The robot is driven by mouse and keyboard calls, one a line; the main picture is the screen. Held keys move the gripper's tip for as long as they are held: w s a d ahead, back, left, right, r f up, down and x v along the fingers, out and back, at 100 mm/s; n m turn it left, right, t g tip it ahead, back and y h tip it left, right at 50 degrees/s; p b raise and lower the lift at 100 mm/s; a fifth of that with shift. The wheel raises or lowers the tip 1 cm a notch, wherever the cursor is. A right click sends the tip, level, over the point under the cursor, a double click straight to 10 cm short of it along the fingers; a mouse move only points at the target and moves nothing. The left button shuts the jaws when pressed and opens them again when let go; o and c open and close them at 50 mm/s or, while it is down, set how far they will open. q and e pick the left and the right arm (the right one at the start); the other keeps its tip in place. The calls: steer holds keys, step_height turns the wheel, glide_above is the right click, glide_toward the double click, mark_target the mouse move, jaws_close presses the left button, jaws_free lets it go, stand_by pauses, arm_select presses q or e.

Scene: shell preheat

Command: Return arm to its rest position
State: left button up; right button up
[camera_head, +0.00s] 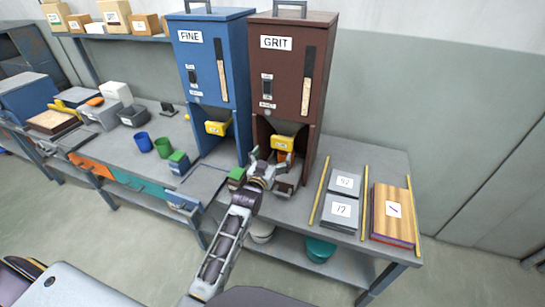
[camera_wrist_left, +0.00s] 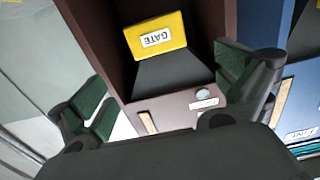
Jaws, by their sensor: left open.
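My left gripper (camera_head: 264,178) is open in front of the lower bay of the brown GRIT hopper (camera_head: 289,85). In the left wrist view my left gripper (camera_wrist_left: 165,95) has its green-padded fingers spread wide, with nothing held between them. The hopper's yellow gate (camera_wrist_left: 158,38) shows beyond the fingers, its label upside down; the gate (camera_head: 283,143) also shows in the head view. A small orange item (camera_head: 284,157) is just below that gate, partly hidden. My right gripper is not in view.
The blue FINE hopper (camera_head: 212,70) stands close on the left. Blue and green cups (camera_head: 143,141) stand left on the bench. The floor in front is clear.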

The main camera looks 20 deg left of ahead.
arm_select(q)
steer(key=shift+s+f, duration=0.1)
steer(key=shift+s, duration=0.05)
stand_by(0.5)
steer(key=s+f+g, duration=0.7)
steer(key=s+f, duration=0.3)
steer(key=s, duration=0.4)
steer(key=s+f+m+g, duration=0.2)
steer(key=s+g, duration=0.5)
steer(key=s, duration=1.3)
step_height(320, 180, down, 32)
steer(key=s+g, duration=0.2)
steer(key=s, duration=0.1)
steer(key=s+a+f, duration=0.2)
steer(key=s+f, duration=0.8)
steer(key=s, duration=0.1)
steer(key=s+a+f+g, duration=0.1)
steer(key=s+a+f, duration=0.2)
steer(key=s+f, duration=0.7)
steer(key=shift+s+f+y, duration=0.3)
steer(key=shift+s+f, duration=0.05)
steer(key=shift+s, duration=0.25)
